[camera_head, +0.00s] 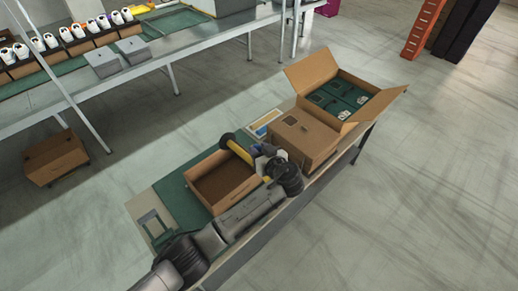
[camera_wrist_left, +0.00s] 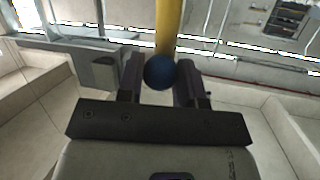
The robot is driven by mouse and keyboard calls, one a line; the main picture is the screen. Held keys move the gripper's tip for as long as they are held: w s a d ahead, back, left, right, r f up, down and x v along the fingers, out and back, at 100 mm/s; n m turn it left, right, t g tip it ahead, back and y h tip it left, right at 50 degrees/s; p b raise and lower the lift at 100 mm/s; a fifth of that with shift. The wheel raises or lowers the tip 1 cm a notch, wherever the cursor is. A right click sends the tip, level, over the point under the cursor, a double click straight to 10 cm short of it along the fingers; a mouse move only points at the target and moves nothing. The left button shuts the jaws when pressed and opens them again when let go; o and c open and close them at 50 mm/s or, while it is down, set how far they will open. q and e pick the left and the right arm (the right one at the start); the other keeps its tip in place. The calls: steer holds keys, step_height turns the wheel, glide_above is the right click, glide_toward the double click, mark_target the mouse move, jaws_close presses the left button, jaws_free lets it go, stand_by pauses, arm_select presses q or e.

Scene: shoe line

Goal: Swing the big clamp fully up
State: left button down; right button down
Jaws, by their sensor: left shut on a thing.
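The big clamp shows as a yellow bar (camera_head: 240,152) with a dark round part at its far left end, lying across the upper end of an open brown box. In the left wrist view the yellow bar (camera_wrist_left: 168,28) runs up from a blue ball knob (camera_wrist_left: 160,72). My left gripper (camera_head: 263,153) is at the bar's near end. In the wrist view its fingers (camera_wrist_left: 161,80) are shut on the blue knob, one on each side. The clamp's hinge cannot be made out. My right gripper is not in view.
The open, empty-looking brown box (camera_head: 222,185) sits on a green mat (camera_head: 176,200) on the bench. A closed carton (camera_head: 305,143) stands close right of my gripper. Behind it is an open carton (camera_head: 312,72) holding green boxes. A shoe-laden line (camera_head: 150,68) runs at the upper left.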

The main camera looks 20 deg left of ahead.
arm_select(q)
steer(key=shift+s+d, duration=0.1)
steer(key=shift+d, duration=0.15)
steer(key=c, duration=1.2)
jaws_free()
steer(key=shift+o, duration=1)
steer(key=shift+s+d+f, duration=0.1)
steer(key=shift+o, duration=1.1)
steer(key=shift+s+d, duration=0.2)
steer(key=b+v, duration=0.3)
steer(key=v, duration=1)
steer(key=shift+r+b, duration=0.2)
steer(key=shift+b, duration=0.15)
